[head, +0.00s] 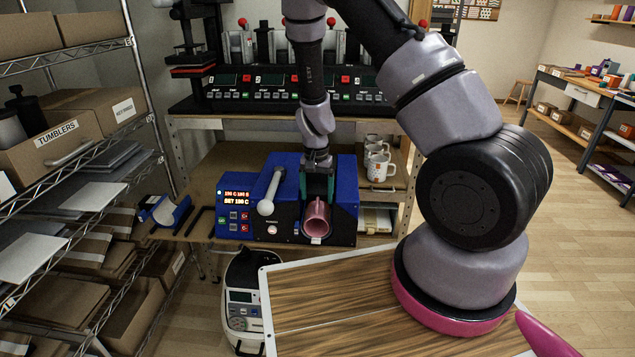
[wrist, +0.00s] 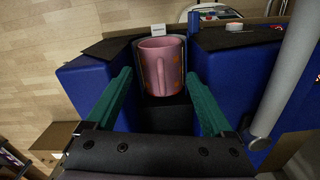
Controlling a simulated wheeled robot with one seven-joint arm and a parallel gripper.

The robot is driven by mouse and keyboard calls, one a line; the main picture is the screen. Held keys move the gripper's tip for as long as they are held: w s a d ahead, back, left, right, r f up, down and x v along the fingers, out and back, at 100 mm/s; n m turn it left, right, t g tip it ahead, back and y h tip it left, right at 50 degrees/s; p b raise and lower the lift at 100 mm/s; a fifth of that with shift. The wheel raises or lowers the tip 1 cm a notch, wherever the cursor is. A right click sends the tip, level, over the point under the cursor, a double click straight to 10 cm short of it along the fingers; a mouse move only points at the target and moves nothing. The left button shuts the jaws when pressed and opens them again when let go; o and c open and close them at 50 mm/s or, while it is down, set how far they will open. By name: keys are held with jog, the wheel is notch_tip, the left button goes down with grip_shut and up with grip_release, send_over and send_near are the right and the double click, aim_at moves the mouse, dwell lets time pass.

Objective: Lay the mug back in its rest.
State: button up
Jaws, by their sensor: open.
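The pink mug (head: 316,218) lies on its side in the recess of the blue mug press (head: 343,207), its open mouth facing the head camera. In the wrist view the mug (wrist: 152,72) sits between the press's blue side blocks, against a dark curved rest, its handle facing up toward my gripper. My gripper (head: 317,175) points down over it. In the wrist view its green fingers (wrist: 158,76) are spread wide on either side of the mug, with visible gaps to it. The mug's underside is hidden, so its exact seating cannot be told.
The press's grey lever (head: 271,190) with a round knob stands just left of my gripper. Its display box (head: 236,208) is further left. White mugs (head: 379,165) stand on the bench to the right. A wood-topped table (head: 370,305) is in front.

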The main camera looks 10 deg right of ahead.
aim_at(317, 207)
notch_tip(317, 207, down, 6)
jog(key=shift+r, duration=0.1)
jog(key=shift+c, duration=0.3)
grip_shut()
jog(key=shift+s+r, duration=0.1)
jog(key=shift+r, duration=0.05)
dwell(0.3)
jog(key=shift+s, duration=0.15)
jog(key=s+a, duration=0.4)
jog(key=s, duration=0.8)
jog(key=shift+s, duration=0.15)
dwell(1.6)
jog(key=shift+a+r, duration=0.1)
